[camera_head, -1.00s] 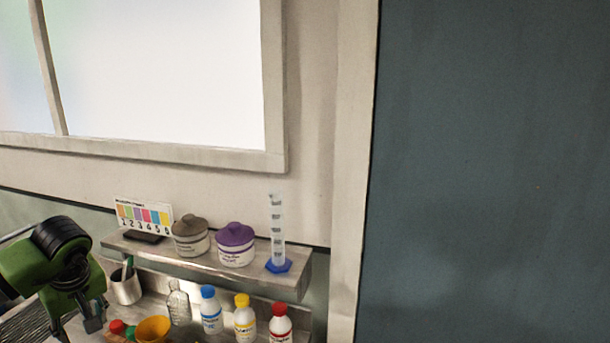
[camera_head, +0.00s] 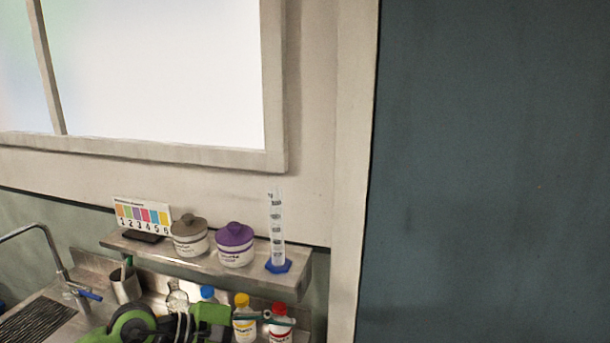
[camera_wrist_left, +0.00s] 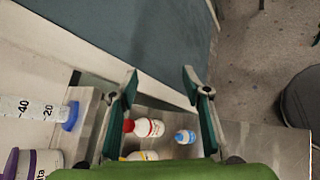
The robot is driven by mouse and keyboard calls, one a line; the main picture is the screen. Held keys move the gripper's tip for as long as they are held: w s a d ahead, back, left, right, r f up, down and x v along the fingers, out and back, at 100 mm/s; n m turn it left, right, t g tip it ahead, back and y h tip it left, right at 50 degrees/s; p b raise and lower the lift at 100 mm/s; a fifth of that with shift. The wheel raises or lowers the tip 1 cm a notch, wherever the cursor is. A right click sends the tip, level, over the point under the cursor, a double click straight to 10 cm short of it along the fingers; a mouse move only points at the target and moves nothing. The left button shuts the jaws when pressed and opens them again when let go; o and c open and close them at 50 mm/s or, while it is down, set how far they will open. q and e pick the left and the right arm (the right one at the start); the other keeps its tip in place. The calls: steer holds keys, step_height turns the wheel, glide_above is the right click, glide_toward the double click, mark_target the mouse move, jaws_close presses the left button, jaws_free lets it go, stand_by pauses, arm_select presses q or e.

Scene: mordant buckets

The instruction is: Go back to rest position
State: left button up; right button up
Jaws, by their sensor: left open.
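My left arm shows low in the camera_head view, in front of the counter. Its gripper (camera_head: 280,321) is at the bottom, overlapping the yellow-capped bottle (camera_head: 242,301) and the red-capped bottle (camera_head: 280,311). In the left wrist view the two dark green fingers of this gripper (camera_wrist_left: 160,80) stand well apart with nothing held between them. The red-capped bottle (camera_wrist_left: 150,127) and a small blue-labelled bottle (camera_wrist_left: 185,136) lie beyond the fingers in that view. My right gripper is in neither view.
A wall shelf (camera_head: 215,262) holds a numbered colour card (camera_head: 143,215), a grey-lidded jar (camera_head: 189,236), a purple-lidded jar (camera_head: 235,245) and a measuring cylinder (camera_head: 277,230). A metal tap (camera_head: 50,240) stands at left. A dark round object (camera_wrist_left: 298,98) is at the wrist view's right edge.

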arm_select(q)
steer(key=s+d+r+n+t+h, duration=0.25)
steer(key=d+r+n+h, duration=0.35)
steer(key=r, duration=0.3)
steer(key=w+a+r+n+t+y, duration=0.2)
steer(key=a+r+n+t, duration=0.15)
steer(key=n+t, duration=0.4)
steer(key=w+a+r+n+t+y, duration=0.2)
steer(key=a+n+t, duration=0.2)
steer(key=n, duration=0.7)
steer(key=s+a+f+n+g+y, duration=0.2)
steer(key=a+f+n+g+y, duration=0.1)
steer(key=a+f+n+y, duration=1.55)
steer(key=s+d+f+n+g+h, duration=0.2)
steer(key=s+f+n+g, duration=0.4)
steer(key=s+f, duration=0.45)
steer(key=s+d+f+n+g+h, duration=0.25)
steer(key=s+f+n+g, duration=0.35)
steer(key=s, duration=0.8)
step_height(320, 180, down, 34)
steer(key=s+g+b, duration=0.1)
steer(key=s+b, duration=0.2)
steer(key=b, duration=0.3)
steer(key=s+a+f+g+b, duration=0.1)
steer(key=s+a+f+b, duration=0.2)
steer(key=s+f, duration=1.3)
step_height(320, 180, down, 4)
steer(key=shift+s+f+b, duration=0.1)
steer(key=shift+s+b, duration=0.3)
steer(key=shift+b, duration=0.15)
